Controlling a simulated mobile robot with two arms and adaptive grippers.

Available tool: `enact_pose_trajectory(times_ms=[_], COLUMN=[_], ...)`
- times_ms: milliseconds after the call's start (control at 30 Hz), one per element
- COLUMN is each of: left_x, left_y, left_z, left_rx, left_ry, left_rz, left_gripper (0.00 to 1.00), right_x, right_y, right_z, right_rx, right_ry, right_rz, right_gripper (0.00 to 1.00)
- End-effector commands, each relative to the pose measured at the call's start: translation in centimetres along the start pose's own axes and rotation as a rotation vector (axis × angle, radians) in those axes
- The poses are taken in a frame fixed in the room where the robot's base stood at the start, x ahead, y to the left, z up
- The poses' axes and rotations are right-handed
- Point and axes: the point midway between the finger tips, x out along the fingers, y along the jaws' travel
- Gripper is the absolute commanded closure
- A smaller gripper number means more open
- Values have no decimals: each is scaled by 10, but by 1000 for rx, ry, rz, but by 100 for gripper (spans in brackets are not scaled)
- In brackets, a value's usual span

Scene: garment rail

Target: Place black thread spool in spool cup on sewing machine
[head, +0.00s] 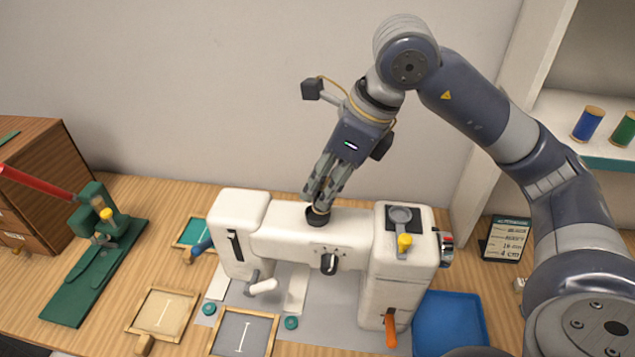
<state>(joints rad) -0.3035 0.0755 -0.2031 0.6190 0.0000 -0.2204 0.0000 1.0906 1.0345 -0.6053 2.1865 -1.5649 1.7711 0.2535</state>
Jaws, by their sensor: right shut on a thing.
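The white sewing machine (342,242) stands on the table in the middle of the head view. My right gripper (322,199) reaches down from above with its fingers shut on the black thread spool (319,210). The spool is at a dark round spot on top of the machine's arm, which looks like the spool cup (317,219). I cannot tell how far the spool is inside the cup, because both are dark and the fingers cover part of them. My left gripper is not in view.
Blue (587,124) and green (624,129) spools stand on the right shelf. A blue tray (450,322) lies right of the machine, near a small dark sign (505,239). A green press (95,250) and wooden frames (166,313) are at left.

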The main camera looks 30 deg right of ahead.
Motion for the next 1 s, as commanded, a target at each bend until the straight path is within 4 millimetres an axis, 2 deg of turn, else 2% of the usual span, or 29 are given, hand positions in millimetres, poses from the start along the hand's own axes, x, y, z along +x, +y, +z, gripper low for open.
enact_pose_trajectory(times_ms=[167, 500, 967, 1000], left_x=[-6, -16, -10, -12], left_y=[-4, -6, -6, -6], left_z=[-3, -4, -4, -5], left_rx=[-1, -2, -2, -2], left_ry=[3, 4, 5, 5], left_rz=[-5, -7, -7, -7], left_gripper=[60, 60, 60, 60], right_x=[6, 36, 44, 42], right_y=[-12, -12, -12, -12], right_z=[11, -2, -4, -4], right_rx=[1, 1, 0, 0], right_ry=[0, 1, -1, -1], right_rz=[0, 0, -1, -1], right_gripper=[90, 90, 90, 65])
